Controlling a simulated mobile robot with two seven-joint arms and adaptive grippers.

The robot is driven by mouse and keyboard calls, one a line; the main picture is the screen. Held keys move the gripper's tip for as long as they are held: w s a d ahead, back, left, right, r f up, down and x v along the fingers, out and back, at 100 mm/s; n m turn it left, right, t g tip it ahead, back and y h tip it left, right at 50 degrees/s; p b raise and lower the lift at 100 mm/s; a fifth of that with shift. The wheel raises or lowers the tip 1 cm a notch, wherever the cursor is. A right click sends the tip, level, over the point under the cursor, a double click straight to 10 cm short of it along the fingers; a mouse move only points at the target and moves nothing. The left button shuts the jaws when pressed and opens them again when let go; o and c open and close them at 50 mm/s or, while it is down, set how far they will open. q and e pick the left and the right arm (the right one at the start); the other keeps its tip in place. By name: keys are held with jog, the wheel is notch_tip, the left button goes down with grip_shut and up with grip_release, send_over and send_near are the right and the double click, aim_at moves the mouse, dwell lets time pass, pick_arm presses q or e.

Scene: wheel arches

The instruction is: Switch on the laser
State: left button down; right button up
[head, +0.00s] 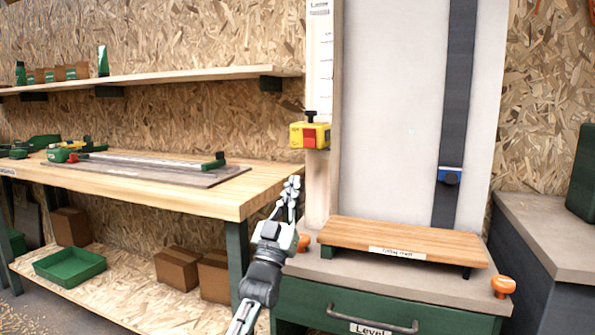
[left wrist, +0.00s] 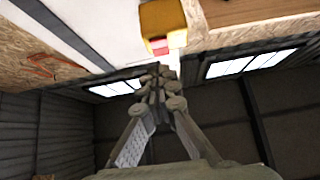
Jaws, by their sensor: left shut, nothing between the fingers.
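The laser appears to be the yellow box (head: 303,136) with a red front part and a black knob on top, mounted on the upright wooden scale. It also shows at the top of the left wrist view (left wrist: 163,18), with its red part facing the fingers. My left gripper (head: 293,185) is shut and empty, pointing up, below and slightly left of the box in the head view. In the left wrist view its fingertips (left wrist: 158,76) are together just below the red part; I cannot tell whether they touch it. My right gripper is not in view.
A wooden ledge (head: 400,240) sits on the green drawer cabinet (head: 345,310), with orange knobs (head: 502,286) at its corners. A workbench (head: 200,195) with tools stands left. Space left of the box is open.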

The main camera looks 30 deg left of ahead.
pick_arm(q)
jog(key=shift+v, duration=1.3)
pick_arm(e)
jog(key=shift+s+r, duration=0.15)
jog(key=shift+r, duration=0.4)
pick_arm(q)
jog(key=shift+w+f, duration=0.1)
